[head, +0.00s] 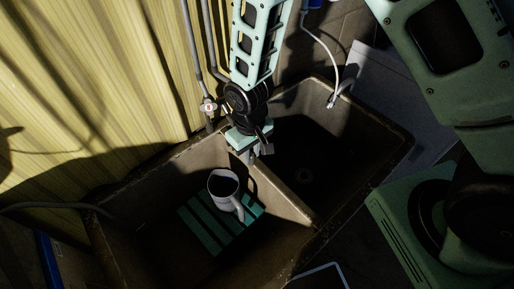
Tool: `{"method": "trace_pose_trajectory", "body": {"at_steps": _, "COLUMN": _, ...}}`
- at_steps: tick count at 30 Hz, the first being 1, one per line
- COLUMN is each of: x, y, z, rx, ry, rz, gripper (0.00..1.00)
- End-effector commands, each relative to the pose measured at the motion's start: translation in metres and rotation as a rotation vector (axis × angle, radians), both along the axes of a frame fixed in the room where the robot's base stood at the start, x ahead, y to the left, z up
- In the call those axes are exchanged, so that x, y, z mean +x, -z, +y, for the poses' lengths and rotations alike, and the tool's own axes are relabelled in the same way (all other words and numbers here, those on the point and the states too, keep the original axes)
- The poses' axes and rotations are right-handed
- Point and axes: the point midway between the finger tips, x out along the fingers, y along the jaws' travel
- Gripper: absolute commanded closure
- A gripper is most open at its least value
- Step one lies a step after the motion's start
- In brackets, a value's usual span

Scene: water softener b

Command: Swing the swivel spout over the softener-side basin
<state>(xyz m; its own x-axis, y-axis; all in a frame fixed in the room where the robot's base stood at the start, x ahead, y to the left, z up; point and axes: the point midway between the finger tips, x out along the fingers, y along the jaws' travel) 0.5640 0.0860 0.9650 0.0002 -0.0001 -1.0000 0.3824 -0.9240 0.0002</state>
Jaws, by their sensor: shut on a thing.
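A brown double sink has a left basin (135,215) and a right basin (370,150), with a divider (282,200) between them. My gripper (261,145) reaches down from above at the back of the divider. It is shut on a grey metal piece, the swivel spout (254,155), which points down close to the divider. My wrist and fingers hide most of the spout and its base, so its exact direction is hard to tell.
A white hose (335,75) hangs over the right basin's back rim. A small valve (208,106) is on the wall pipes. The right basin is shadowed and looks clear.

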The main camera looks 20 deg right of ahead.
Motion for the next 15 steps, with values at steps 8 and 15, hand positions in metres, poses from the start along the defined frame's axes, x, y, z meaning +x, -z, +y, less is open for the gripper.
{"method": "trace_pose_trajectory", "body": {"at_steps": 8, "x": -0.0027, "y": -0.0001, "z": 0.0104, "rx": 0.001, "ry": -0.001, "rz": 0.000, "gripper": 0.91}}
{"method": "trace_pose_trajectory", "body": {"at_steps": 15, "x": -0.0030, "y": -0.0001, "z": 0.0103, "rx": 0.001, "ry": -0.002, "rz": 0.001, "gripper": 0.91}}
